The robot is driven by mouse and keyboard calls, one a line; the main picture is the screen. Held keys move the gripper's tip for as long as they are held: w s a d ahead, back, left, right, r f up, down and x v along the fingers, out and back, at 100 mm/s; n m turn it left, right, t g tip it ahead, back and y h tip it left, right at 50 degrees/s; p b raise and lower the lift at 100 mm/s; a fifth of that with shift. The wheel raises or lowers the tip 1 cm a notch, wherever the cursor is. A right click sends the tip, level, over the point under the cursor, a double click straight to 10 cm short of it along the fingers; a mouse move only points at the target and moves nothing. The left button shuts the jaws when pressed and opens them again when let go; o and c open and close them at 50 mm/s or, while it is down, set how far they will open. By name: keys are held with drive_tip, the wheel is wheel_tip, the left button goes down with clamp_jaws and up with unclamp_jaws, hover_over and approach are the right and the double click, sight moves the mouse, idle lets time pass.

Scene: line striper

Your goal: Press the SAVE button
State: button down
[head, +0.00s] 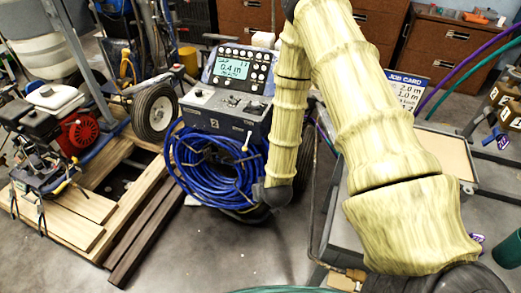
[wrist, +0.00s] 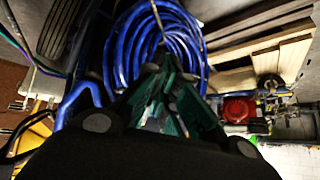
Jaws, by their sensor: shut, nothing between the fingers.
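The line striper's console (head: 228,112) stands in the middle of the head view, facing me. Its lit display (head: 235,68) reads 0.4 m, with several small round buttons (head: 262,76) beside and above it. The labels are too small to read, so I cannot tell which button is SAVE. My gripper (wrist: 168,75) shows in the wrist view with its green fingers together and empty. It points toward the blue hose coil (head: 215,168), which also shows in the wrist view (wrist: 150,35). In the head view my arm's end is low beside the coil, and the fingers cannot be made out.
A job card (head: 405,90) stands behind my arm at the right. A wheel (head: 155,112) and a red and black engine (head: 75,130) on a wooden pallet (head: 95,235) are at the left. Brown drawer cabinets (head: 440,45) line the back. Bare floor lies in front.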

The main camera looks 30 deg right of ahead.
drive_tip(key=s+a+f+n+g, duration=0.1)
drive_tip(key=s+a+f+g, duration=0.1)
drive_tip(key=s, duration=0.8)
drive_tip(key=s+a+f+g, duration=0.2)
drive_tip(key=s+f+g, duration=0.1)
drive_tip(key=s, duration=0.7)
drive_tip(key=s+a+f+n+g, duration=0.1)
drive_tip(key=s+a+f+g, duration=0.1)
drive_tip(key=s, duration=0.8)
wheel_tip(320, 180, down, 2)
drive_tip(key=shift+a+f+n+g+y, duration=0.1)
drive_tip(key=shift+a+n+g+y, duration=0.2)
drive_tip(key=shift+a+g, duration=0.15)
